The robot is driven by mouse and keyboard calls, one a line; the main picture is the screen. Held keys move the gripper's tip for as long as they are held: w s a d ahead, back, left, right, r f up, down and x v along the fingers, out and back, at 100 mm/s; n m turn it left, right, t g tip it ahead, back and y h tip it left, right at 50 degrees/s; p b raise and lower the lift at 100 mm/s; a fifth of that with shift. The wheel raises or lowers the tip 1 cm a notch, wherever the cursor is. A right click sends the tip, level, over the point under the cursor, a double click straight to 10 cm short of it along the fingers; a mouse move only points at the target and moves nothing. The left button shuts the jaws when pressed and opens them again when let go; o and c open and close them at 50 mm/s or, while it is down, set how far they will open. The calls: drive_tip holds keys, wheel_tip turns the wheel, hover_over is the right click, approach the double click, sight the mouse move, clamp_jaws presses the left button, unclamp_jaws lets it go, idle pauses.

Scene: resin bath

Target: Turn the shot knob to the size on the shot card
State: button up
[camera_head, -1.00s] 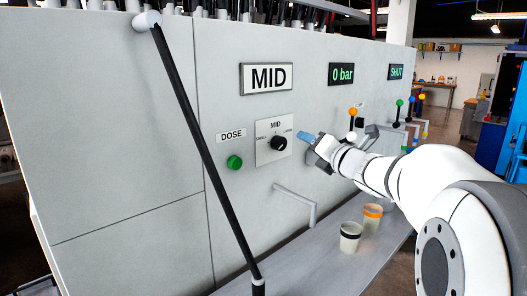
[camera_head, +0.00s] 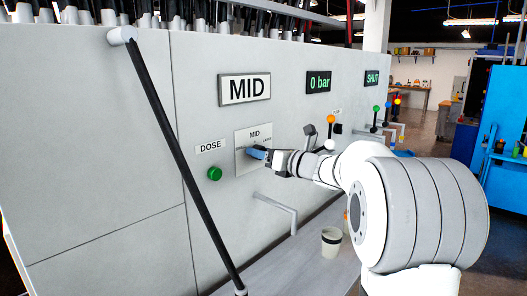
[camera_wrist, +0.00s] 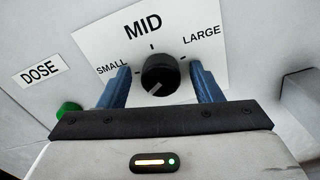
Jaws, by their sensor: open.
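The shot card (camera_head: 245,88) is a framed plate reading MID on the grey machine front in the head view. Below it is the knob's white dial plate (camera_head: 241,136), marked MID at the top. The black shot knob (camera_wrist: 159,72) shows in the wrist view between SMALL at left and LARGE at right. A light mark shows on its lower face; which size it points to is hard to tell. My gripper (camera_head: 256,153) is open at the dial, and the head view mostly hides the knob. In the wrist view its blue fingers (camera_wrist: 160,70) stand either side of the knob, with visible gaps.
A green DOSE button (camera_head: 214,174) is left of the dial, near the left finger in the wrist view. A grey spout (camera_head: 280,207) juts out below. A cup (camera_head: 331,241) stands on the shelf. A black diagonal bar (camera_head: 180,150) crosses the left. Levers stand to the right.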

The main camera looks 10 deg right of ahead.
drive_tip(key=shift+c, duration=0.5)
drive_tip(key=c, duration=0.9)
drive_tip(key=shift+f+m+p, duration=0.15)
drive_tip(key=shift+m+p, duration=0.9)
drive_tip(key=shift+m, duration=2.9)
drive_tip(key=shift+f+m+p, duration=0.2)
drive_tip(key=shift+m+p, duration=0.85)
drive_tip(key=shift+m, duration=2.95)
drive_tip(key=shift+f+m+p, duration=0.15)
drive_tip(key=shift+m+p, duration=0.9)
drive_tip(key=shift+m, duration=2.9)
